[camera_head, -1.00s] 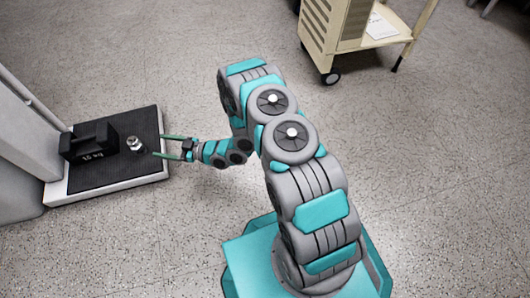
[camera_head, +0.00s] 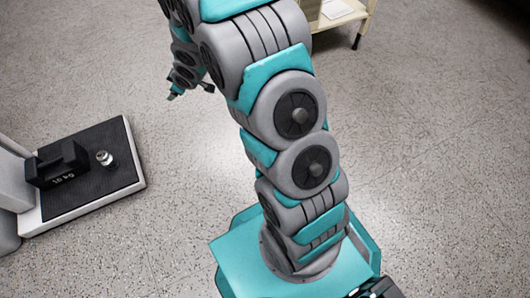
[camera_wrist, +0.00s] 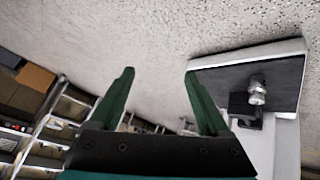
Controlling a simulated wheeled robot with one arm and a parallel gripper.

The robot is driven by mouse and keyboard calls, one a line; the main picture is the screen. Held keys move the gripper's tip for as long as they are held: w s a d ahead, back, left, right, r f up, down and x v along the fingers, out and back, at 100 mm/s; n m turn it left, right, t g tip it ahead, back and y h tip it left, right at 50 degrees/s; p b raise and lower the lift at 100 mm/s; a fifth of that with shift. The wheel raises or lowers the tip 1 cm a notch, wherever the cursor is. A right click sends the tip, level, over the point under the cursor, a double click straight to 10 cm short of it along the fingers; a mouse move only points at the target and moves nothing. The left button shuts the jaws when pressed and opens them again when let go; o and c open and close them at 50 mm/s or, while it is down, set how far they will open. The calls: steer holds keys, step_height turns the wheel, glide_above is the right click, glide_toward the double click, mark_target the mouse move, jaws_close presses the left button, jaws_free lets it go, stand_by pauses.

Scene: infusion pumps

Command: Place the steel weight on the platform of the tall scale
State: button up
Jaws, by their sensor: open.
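The steel weight (camera_head: 104,158), a small shiny knobbed cylinder, stands upright on the black platform (camera_head: 106,187) of the tall scale, beside a black block weight (camera_head: 58,165) marked 10 kg. The steel weight also shows in the wrist view (camera_wrist: 257,90), near the block. My gripper (camera_head: 189,92) is away from the scale, up and to the right of it in the head view. In the wrist view its two green fingers (camera_wrist: 160,100) are spread apart with nothing between them.
The scale's grey column (camera_head: 12,180) rises at the left edge. A cream cart (camera_head: 340,18) stands at the top right. In the wrist view, metal shelving (camera_wrist: 40,125) shows at the left.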

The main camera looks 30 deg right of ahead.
steer(key=s+d+r+m+g+h, duration=0.2)
steer(key=s+d+r, duration=0.35)
steer(key=s, duration=0.25)
steer(key=s+d+r+m+g+h, duration=0.2)
steer(key=s+d+r+m, duration=0.15)
steer(key=s+r, duration=0.4)
steer(key=s+a+r+m+g, duration=0.1)
steer(key=s+r+g, duration=0.1)
steer(key=s, duration=1.3)
steer(key=s+a+r+m+g+y, duration=0.1)
steer(key=s+r, duration=0.4)
steer(key=s, duration=1)
steer(key=shift+s+r+m+g, duration=0.15)
steer(key=shift+s+m+g, duration=0.2)
steer(key=shift+m+g, duration=0.6)
steer(key=shift+a+n+g, duration=0.1)
steer(key=shift+n+g, duration=0.15)
steer(key=shift+n, duration=0.05)
